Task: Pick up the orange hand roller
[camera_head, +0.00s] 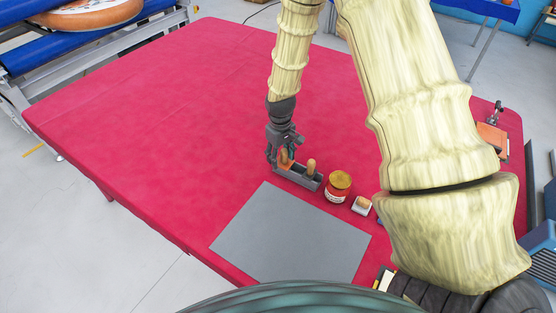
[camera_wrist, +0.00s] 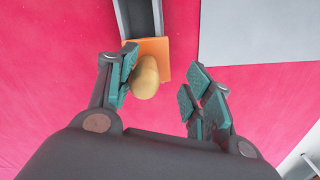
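An orange piece with a rounded wooden handle (camera_head: 285,158), which looks like the hand roller, stands at the left end of a grey holder (camera_head: 305,181). In the wrist view, the orange part (camera_wrist: 157,48) and its pale handle (camera_wrist: 146,77) show at the end of the grey holder (camera_wrist: 139,18). My gripper (camera_head: 280,157) is low over that end of the holder. In the wrist view my gripper (camera_wrist: 163,92) is open. The handle lies between the fingers, close against the left one; I cannot tell whether they touch. The right finger is clear of it.
A second wooden handle (camera_head: 311,167) stands in the holder. A round can (camera_head: 338,186) and a small pale block (camera_head: 361,205) are to its right. A grey mat (camera_head: 290,235) lies in front. Another orange item (camera_head: 492,138) is at the far right. The red table's left side (camera_head: 160,115) is clear.

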